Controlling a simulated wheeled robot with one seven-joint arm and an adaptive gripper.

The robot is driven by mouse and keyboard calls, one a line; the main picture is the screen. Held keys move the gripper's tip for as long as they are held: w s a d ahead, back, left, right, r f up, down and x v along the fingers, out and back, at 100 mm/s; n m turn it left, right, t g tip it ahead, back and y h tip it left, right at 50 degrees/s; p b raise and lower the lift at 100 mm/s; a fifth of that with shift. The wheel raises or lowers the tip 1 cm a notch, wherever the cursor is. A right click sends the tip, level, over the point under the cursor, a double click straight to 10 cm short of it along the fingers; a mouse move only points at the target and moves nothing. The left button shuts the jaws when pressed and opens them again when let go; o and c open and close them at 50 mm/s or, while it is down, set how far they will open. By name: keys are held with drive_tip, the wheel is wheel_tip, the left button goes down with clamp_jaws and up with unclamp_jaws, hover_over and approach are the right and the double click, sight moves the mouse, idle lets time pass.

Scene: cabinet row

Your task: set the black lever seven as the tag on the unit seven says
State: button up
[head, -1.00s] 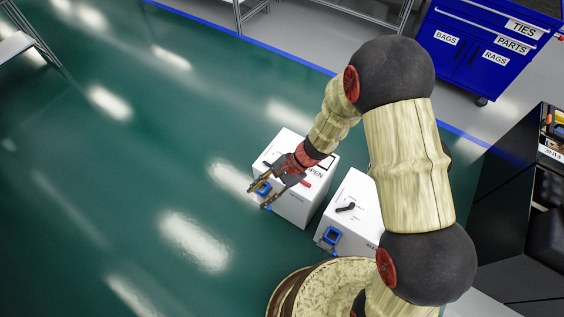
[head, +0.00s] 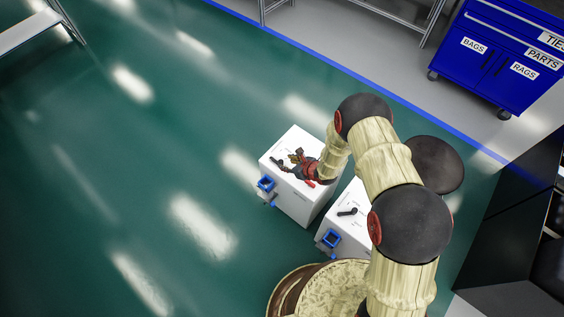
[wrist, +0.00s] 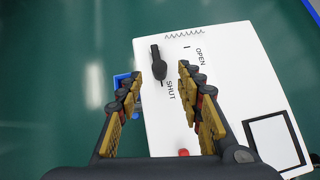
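The black lever (wrist: 157,64) is on the top of a white unit (wrist: 222,92), near its left edge in the wrist view. It also shows in the head view (head: 277,161). OPEN and SHUT are printed to its right and lower right. A black-framed white tag (wrist: 275,143) lies at the lower right; I can read no writing on it now. No unit number is readable. My gripper (wrist: 172,72) is open and empty above the unit top. Contact cannot be told.
A blue square part (head: 265,184) sticks out from this unit's front. A second white unit (head: 345,225) with its own black lever (head: 348,211) stands close at the right. A red knob (wrist: 183,152) is on the unit top. Green floor at the left is clear.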

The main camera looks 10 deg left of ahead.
sight(281, 162)
drive_tip(key=b+x, duration=0.2)
drive_tip(key=x, duration=0.4)
drive_tip(key=shift+w+a+f, duration=0.15)
drive_tip(key=shift+a+f, duration=0.1)
drive_tip(key=shift+c, duration=0.8)
drive_tip(key=c, duration=0.8)
clamp_jaws()
